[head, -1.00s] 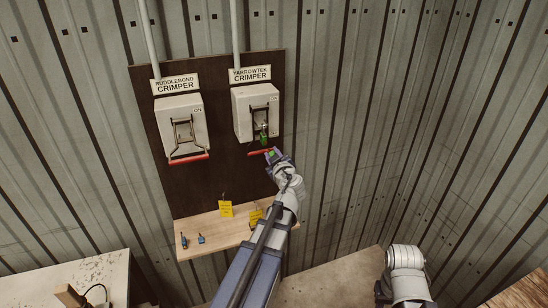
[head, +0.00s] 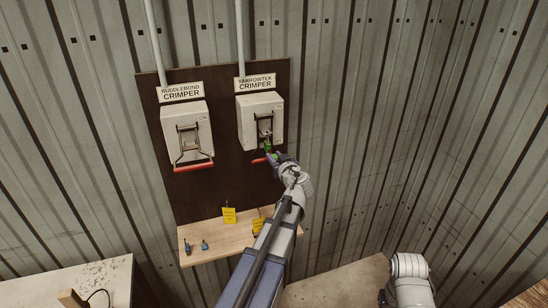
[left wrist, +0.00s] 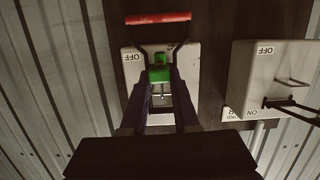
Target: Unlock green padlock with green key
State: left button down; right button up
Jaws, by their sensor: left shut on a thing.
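The green padlock (head: 267,145) hangs at the front of the Yarrowtek crimper box (head: 261,113), at its metal bracket. My left gripper (head: 272,155) is right below it, shut on a small green piece that looks like the green key. In the left wrist view green parts (left wrist: 159,73) show at and between the fingertips, in front of the box. Key and padlock overlap there, so I cannot tell whether the key is inside the lock. The crimper's red-handled lever (left wrist: 158,18) hangs down. My right gripper is out of view; only part of that arm shows.
The Ruddlebond crimper (head: 187,125) with its own red-handled lever is on the same dark board, to the left. A wooden shelf (head: 220,236) below bears a yellow tag (head: 229,215), another yellow tag (head: 258,226) and two small blue items (head: 205,245). A worn table stands lower left.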

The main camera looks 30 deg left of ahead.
pick_arm(q)
jog(key=m, duration=0.2)
jog(key=m+g+y, duration=0.1)
jog(key=m, duration=0.1)
jog(key=shift+w+d+f+b, duration=0.15)
jog(key=shift+w+b, duration=0.15)
jog(key=shift+b, duration=0.05)
jog(key=shift+s+d+m, duration=0.1)
jog(key=shift+s+m, duration=0.1)
jog(key=shift+m, duration=0.1)
jog(key=shift+f+v, duration=0.2)
jog(key=shift+v, duration=0.9)
jog(key=shift+f+v, duration=0.15)
jog(key=shift+v, duration=0.95)
jog(key=shift+s+r, duration=0.1)
jog(key=shift+s, duration=0.1)
notch_tip(320, 180, down, 15)
jog(key=b, duration=1.4)
jog(key=shift+r, duration=0.2)
